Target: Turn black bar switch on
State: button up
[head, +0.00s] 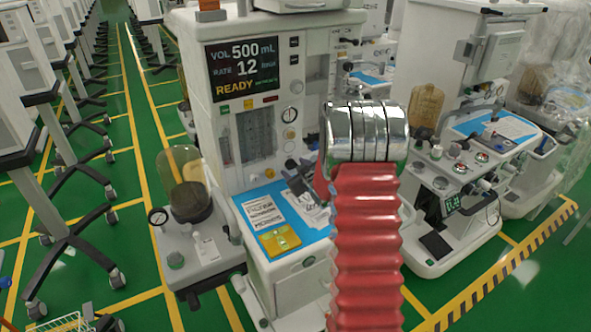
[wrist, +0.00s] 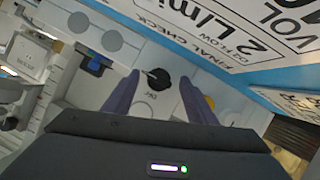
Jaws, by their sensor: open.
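The black bar switch (wrist: 158,78) is on a pale panel in the middle of the wrist view. It is a dark round knob with a bar pointing to the upper left. A small label sits just below it, too small to read surely. My gripper (wrist: 160,82) is open, with one finger on each side of the switch and a gap to both. I cannot tell whether the fingertips reach down to its depth. In the head view I cannot make out the switch; my arm covers part of the cart.
The white cart (head: 205,50) carries a display reading READY. Its blue work top (head: 243,206) holds printed cards and a yellow item (head: 280,240). In the wrist view, a blue-edged printed card (wrist: 235,30) lies right of the switch and a blue-and-black fitting (wrist: 92,63) left.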

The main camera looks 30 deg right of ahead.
jog(key=shift+c, duration=0.4)
jog(key=c, duration=1)
jog(key=shift+o, duration=0.2)
jog(key=shift+m, duration=0.3)
jog(key=shift+d+m+y, duration=0.2)
jog(key=shift+m+y, duration=0.8)
jog(key=shift+m, duration=0.1)
jog(key=shift+c, duration=0.2)
jog(key=o, duration=1.1)
